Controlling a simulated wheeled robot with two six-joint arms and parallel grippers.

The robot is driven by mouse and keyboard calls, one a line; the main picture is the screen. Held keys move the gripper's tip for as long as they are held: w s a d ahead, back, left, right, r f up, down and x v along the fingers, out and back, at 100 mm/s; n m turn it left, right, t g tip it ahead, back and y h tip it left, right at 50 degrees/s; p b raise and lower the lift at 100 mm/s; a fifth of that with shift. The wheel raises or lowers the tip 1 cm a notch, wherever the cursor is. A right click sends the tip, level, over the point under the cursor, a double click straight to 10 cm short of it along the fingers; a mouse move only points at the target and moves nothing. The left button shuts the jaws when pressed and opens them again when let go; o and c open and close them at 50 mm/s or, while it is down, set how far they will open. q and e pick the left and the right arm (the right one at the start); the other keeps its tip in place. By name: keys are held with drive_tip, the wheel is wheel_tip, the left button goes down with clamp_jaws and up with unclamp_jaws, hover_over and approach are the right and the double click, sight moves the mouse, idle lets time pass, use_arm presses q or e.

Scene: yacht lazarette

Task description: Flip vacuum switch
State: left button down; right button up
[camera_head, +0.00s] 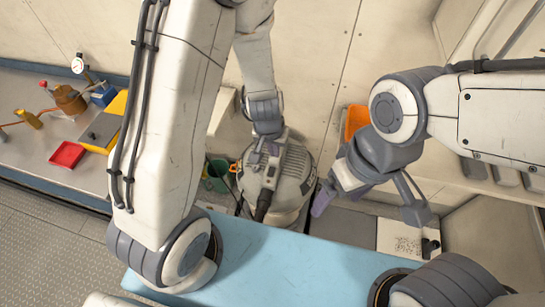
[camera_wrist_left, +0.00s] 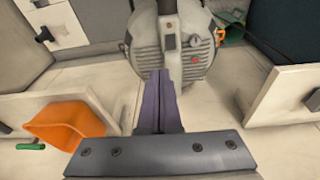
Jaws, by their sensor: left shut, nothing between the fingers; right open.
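The vacuum (camera_head: 290,175) is a grey, rounded canister with vent slots and a dark hose or handle at its front. It stands on the floor beyond the blue surface. In the left wrist view the vacuum (camera_wrist_left: 150,58) shows a raised panel with a small dark switch-like part (camera_wrist_left: 170,41) and a red dot beside it. My left gripper (camera_head: 264,151) is shut and empty above the vacuum; its purple fingers (camera_wrist_left: 162,75) point at the panel, and I cannot tell whether they touch it. My right gripper (camera_head: 370,208) is open and empty, right of the vacuum.
A blue-topped surface (camera_head: 290,265) lies in front. A workbench (camera_head: 35,100) at left carries a red tray (camera_head: 67,154), yellow boxes and a gauge. An orange bin (camera_head: 356,121) is behind my right gripper; a green container (camera_head: 219,174) stands left of the vacuum.

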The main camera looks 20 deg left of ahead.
use_arm(q)
drive_tip(key=shift+w+a+f, duration=0.2)
drive_tip(key=shift+a+f, duration=0.15)
drive_tip(key=shift+a, duration=0.15)
drive_tip(key=shift+w+a+f, duration=0.2)
drive_tip(key=shift+a+f, duration=0.1)
drive_tip(key=shift+a, duration=0.15)
drive_tip(key=b, duration=0.5)
approach(271, 168)
drive_tip(key=shift+s+d+f, duration=0.1)
drive_tip(key=shift+d+f, duration=0.2)
drive_tip(key=shift+f, duration=0.15)
drive_tip(key=x, duration=0.4)
drive_tip(key=shift+b, duration=0.3)
drive_tip(key=shift+x, duration=1)
drive_tip(key=shift+a, duration=0.15)
